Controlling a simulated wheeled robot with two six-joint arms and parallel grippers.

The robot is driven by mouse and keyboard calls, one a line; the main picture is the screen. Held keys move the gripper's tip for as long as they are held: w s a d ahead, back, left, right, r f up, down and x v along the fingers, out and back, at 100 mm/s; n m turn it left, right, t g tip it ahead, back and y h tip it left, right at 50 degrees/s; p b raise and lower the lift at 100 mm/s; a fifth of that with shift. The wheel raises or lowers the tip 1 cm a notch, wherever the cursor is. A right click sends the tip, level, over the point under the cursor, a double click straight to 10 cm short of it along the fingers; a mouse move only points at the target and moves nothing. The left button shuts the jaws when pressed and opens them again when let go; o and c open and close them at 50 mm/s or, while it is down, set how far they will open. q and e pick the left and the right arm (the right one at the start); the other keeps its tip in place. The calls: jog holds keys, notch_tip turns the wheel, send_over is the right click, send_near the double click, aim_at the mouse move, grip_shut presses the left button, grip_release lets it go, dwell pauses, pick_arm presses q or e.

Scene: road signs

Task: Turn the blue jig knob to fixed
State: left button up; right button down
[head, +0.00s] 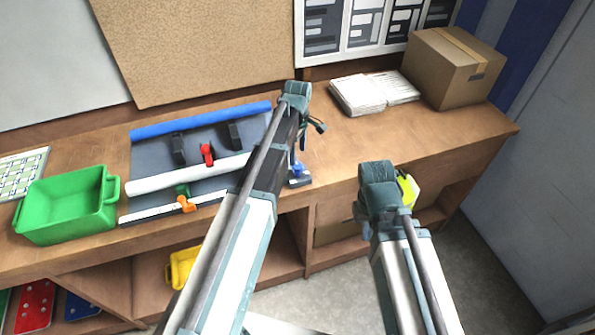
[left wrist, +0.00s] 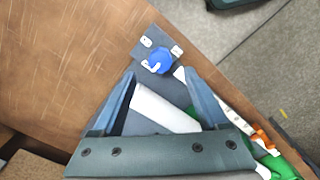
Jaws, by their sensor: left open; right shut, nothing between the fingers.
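The blue jig knob (head: 297,169) sits on a small grey plate (head: 300,182) at the bench's front edge. In the left wrist view the knob (left wrist: 160,60) is round with a white mark; pale labels on the plate (left wrist: 147,32) are too small to read. My left gripper (left wrist: 157,73) is open there, with the knob just beyond and roughly between its fingertips, no contact visible. In the head view my left gripper (head: 304,138) is partly hidden by its arm, above the knob. My right gripper (head: 361,212) is shut and mostly hidden behind its arm, right of the bench front.
A grey mat holds a blue roll (head: 200,120), a white roll (head: 180,175), a red clamp (head: 208,153) and an orange clamp (head: 186,204). A green bin (head: 65,205) stands at left. Papers (head: 360,95) and a cardboard box (head: 452,68) lie at the back right.

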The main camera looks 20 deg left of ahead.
aim_at(298, 165)
pick_arm(q)
notch_tip(298, 165, down, 6)
jog(key=b, duration=0.5)
jog(key=shift+f, duration=0.2)
jog(key=shift+c, duration=0.4)
grip_shut()
